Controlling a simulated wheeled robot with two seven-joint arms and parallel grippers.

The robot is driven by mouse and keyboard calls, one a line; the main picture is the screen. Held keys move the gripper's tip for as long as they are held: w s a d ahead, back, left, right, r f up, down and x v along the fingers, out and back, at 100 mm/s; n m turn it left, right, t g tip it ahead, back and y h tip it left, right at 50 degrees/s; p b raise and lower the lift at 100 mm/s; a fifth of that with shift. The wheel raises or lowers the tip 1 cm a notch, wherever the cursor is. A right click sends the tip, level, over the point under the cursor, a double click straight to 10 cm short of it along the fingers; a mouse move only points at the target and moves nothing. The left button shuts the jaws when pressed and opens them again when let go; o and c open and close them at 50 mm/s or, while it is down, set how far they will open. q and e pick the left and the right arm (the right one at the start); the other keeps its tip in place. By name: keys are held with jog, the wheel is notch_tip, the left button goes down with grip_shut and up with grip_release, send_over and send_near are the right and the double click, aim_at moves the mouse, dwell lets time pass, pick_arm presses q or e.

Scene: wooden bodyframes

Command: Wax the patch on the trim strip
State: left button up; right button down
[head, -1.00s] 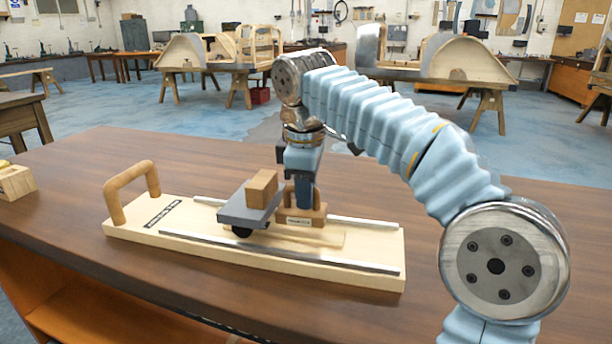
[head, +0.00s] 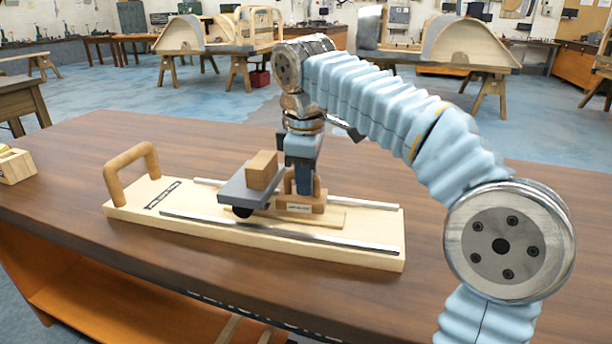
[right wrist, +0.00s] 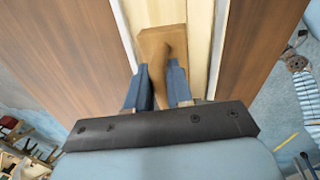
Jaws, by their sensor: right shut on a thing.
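A pale wooden board (head: 130,208) lies on the brown table, with a metal rail along its front (head: 345,243) and another behind. A light strip (head: 335,220) runs between the rails; I take it for the trim strip. I cannot make out a separate patch on it. My right gripper (head: 304,190) points down and is shut on the upright handle of a brown wooden block (head: 300,209) with a small label. The block is low over the strip; I cannot tell whether it touches. The right wrist view shows the block (right wrist: 160,42) beyond the blue fingers (right wrist: 163,88). My left gripper is not in view.
An arched wooden handle (head: 131,172) stands at the board's left end. A small pale wooden box (head: 17,167) sits at the table's far left. The table top (head: 90,137) is otherwise clear around the board. Wooden bodyframes (head: 440,45) stand on trestles behind.

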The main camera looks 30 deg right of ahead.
jog(key=shift+f+b, duration=0.55)
jog(key=shift+f, duration=0.25)
jog(key=shift+s+d, duration=2.85)
jog(key=shift+w+a+p, duration=0.35)
jog(key=shift+w+a, duration=0.1)
jog(key=shift+w+a+p, duration=0.3)
jog(key=shift+w+a, duration=0.3)
jog(key=shift+w, duration=0.05)
jog(key=shift+w+a, duration=1.75)
jog(key=shift+a, duration=0.1)
